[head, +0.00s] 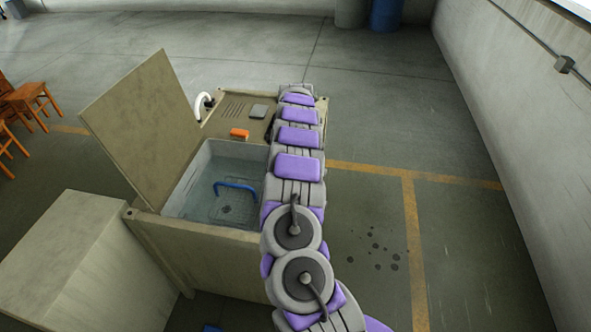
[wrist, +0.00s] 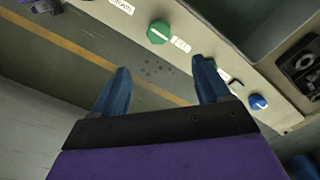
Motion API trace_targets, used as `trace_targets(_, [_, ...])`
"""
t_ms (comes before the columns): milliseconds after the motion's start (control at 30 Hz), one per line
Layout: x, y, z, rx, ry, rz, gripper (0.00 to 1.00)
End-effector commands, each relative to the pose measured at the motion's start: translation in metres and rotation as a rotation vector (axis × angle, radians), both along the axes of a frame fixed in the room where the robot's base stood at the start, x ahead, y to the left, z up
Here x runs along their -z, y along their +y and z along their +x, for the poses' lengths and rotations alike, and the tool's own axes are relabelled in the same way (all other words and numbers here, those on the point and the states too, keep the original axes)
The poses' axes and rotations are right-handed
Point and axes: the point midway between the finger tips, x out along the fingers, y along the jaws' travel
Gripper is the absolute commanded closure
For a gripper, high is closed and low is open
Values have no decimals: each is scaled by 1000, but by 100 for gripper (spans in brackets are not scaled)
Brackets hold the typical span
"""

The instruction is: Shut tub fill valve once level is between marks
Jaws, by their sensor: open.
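The tub (head: 181,201) is open and holds clear water, with a blue curved pipe or handle inside. Level marks cannot be made out. In the wrist view a round green knob (wrist: 159,31) with a pale slot line sits on the beige machine side; the small label (wrist: 181,44) beside it seems to read FILL. My gripper (wrist: 160,66) is open and empty, its two blue fingers pointing toward the panel, with the green knob beyond and between the tips, apart from them. In the head view my arm hides the gripper and the knobs.
A blue knob (wrist: 258,102) is farther right on the panel, and a DRAIN label (wrist: 120,5) is upper left. The raised lid (head: 145,125) stands left of the tub. An orange block (head: 239,133) lies on the machine top. Floor right of the machine is clear.

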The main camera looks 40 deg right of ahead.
Motion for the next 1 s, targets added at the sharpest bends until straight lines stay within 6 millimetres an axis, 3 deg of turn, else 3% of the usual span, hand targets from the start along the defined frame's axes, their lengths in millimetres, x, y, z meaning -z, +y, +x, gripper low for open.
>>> trace_targets(100, [-17,-1,2,0,-5,-2,24])
trace_targets(233, [-26,-1,2,0,-5,-2,24])
trace_targets(867, [-27,0,1,-2,-3,1,24])
trace_targets(1000, [-35,18,5,-52,-11,22,24])
